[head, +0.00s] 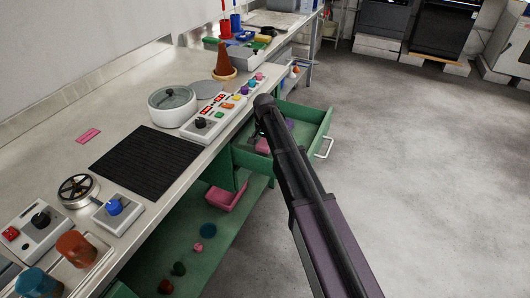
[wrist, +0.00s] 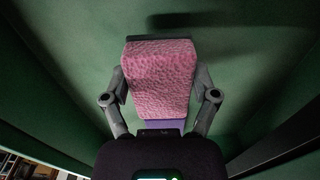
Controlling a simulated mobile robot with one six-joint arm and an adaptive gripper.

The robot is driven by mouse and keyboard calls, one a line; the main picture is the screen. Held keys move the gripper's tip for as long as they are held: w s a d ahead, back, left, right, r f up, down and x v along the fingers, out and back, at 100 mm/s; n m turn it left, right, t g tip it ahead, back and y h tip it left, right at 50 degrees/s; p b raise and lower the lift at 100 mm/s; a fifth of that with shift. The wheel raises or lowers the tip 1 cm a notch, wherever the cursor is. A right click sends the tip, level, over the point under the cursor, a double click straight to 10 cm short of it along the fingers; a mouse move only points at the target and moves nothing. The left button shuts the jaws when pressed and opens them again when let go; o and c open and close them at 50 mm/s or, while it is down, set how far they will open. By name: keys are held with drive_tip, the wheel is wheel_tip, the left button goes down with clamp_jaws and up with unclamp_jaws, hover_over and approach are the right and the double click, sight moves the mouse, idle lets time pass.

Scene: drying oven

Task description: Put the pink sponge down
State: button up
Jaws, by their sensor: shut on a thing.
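The pink sponge (wrist: 160,78) fills the middle of the wrist view, speckled pink with a purple band at its near end. My gripper (wrist: 160,92) is shut on it, with one grey finger against each side. Green surfaces surround it, and a dark shadow falls on the green behind it. In the head view my arm reaches over the open green drawer (head: 318,118), and a pink patch (head: 262,146) shows inside beside the arm. The arm hides most of my gripper there. I cannot tell whether the sponge touches the drawer floor.
The worktop (head: 120,120) to the left holds a black mat (head: 146,160), a lidded pot (head: 172,105) and a button panel (head: 216,117). A lower green shelf (head: 190,270) holds a pink tray (head: 226,197) and several small round things. The floor at right is clear.

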sight(265, 144)
drive_tip(key=shift+f+b, duration=1.5)
drive_tip(key=shift+f, duration=0.2)
drive_tip(key=shift+f, duration=0.1)
drive_tip(key=o, duration=1.1)
drive_tip(key=shift+o, duration=0.2)
wheel_tip(265, 144, up, 12)
drive_tip(key=p, duration=1.2)
drive_tip(key=shift+s, duration=0.15)
